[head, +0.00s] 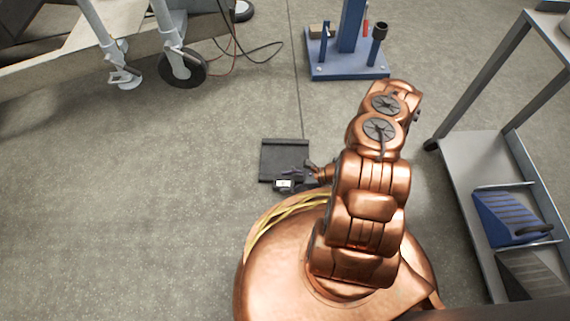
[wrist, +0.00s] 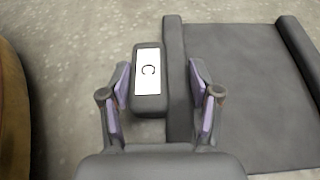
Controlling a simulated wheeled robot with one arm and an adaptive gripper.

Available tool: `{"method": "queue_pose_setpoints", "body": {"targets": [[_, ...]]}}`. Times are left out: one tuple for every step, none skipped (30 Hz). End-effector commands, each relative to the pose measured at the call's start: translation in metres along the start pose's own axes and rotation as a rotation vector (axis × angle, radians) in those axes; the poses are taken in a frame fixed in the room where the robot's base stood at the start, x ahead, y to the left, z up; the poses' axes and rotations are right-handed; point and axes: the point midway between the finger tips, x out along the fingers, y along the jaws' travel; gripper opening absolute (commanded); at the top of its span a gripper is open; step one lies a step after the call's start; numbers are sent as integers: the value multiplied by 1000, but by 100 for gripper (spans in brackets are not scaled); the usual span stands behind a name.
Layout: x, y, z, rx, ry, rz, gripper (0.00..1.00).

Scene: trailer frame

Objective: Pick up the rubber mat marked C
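The dark rubber mat (head: 284,155) lies flat on the floor beside my base. The wrist view shows its flat sheet (wrist: 250,90) with raised ridges along two edges. A dark block with a white label marked C (wrist: 147,75) sits against the mat's left ridge; I cannot tell if it is fixed to it. The label also shows in the head view (head: 284,184). My gripper (wrist: 159,80) is open above them, its left finger beside the block and its right finger over the ridge. The block lies between the fingers. I see no grip on it.
A blue stand with posts (head: 347,67) is on the floor beyond the mat. A grey shelf cart (head: 470,160) carrying a blue ribbed item (head: 510,217) stands at the right. A trailer frame with a caster wheel (head: 183,67) is at the upper left. The floor left of the mat is clear.

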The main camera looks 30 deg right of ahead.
Motion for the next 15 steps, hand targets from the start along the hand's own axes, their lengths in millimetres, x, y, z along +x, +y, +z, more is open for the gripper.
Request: {"method": "queue_pose_setpoints", "body": {"targets": [[0,0,0,0,0,1,53],[0,0,0,0,0,1,50],[0,1,0,0,0,1,46],[0,1,0,0,0,1,43],[0,1,0,0,0,1,40],[0,1,0,0,0,2,35],[0,1,0,0,-1,2,32],[0,1,0,0,-1,2,29],[0,1,0,0,-1,2,25],[0,1,0,0,-1,2,22],[0,1,0,0,-1,2,19],[0,1,0,0,-1,2,15],[0,1,0,1,-1,2,11],[0,1,0,1,-1,2,8],[0,1,0,1,-1,2,5]]}}
